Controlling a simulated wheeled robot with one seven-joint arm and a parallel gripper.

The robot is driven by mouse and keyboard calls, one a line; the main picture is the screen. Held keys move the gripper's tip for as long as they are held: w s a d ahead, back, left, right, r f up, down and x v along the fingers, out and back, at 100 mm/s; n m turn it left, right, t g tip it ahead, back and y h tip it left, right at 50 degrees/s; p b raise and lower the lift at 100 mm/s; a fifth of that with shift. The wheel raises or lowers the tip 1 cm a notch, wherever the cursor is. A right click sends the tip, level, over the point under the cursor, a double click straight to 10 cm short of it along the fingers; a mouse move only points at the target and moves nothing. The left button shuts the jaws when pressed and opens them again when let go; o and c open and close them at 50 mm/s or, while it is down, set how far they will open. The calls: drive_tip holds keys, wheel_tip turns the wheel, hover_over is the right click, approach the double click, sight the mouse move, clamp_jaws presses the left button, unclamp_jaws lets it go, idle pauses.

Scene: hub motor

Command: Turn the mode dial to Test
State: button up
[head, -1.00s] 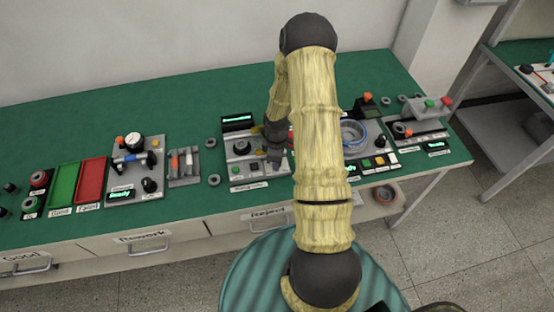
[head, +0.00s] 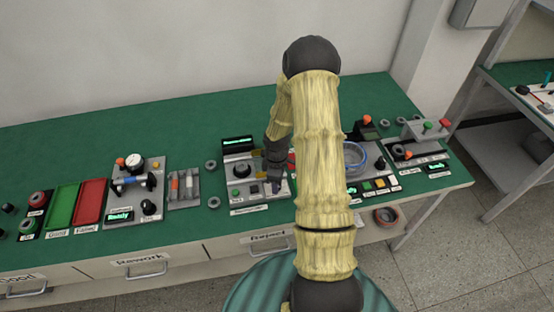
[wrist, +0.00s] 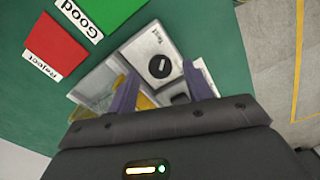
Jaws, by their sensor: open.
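The mode dial (head: 241,171) is a round black knob on a grey panel (head: 237,190) left of my arm in the head view. In the wrist view the dial (wrist: 160,67) shows a pale line across its face, and the word Test is printed on the plate (wrist: 152,43) beside it. I cannot tell which end of the line is the pointer. My gripper (wrist: 161,88) is open, with its two purple fingers apart and nothing clearly held. The dial appears between and beyond the fingertips, with no visible contact. In the head view my gripper (head: 273,186) is over the panel's right part.
A lit display (head: 238,142) stands behind the panel. Green (wrist: 106,12) and red (wrist: 57,43) areas labelled Good and Reject lie beside it in the wrist view. Another dial unit (head: 135,190) stands farther left. My arm hides part of the bench to the right.

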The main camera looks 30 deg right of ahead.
wheel_tip(320, 180, up, 16)
drive_tip(key=shift+b, duration=0.35)
idle(0.4)
drive_tip(key=s+a+r+m+t, duration=0.1)
drive_tip(key=s+a+r+m, duration=0.2)
drive_tip(key=s+a+m, duration=0.2)
drive_tip(key=s+a+r+m+t, duration=0.1)
drive_tip(key=s+a+r+m, duration=0.3)
drive_tip(key=s+a, duration=0.4)
drive_tip(key=shift+a+m+t, duration=0.3)
drive_tip(key=shift+m, duration=0.4)
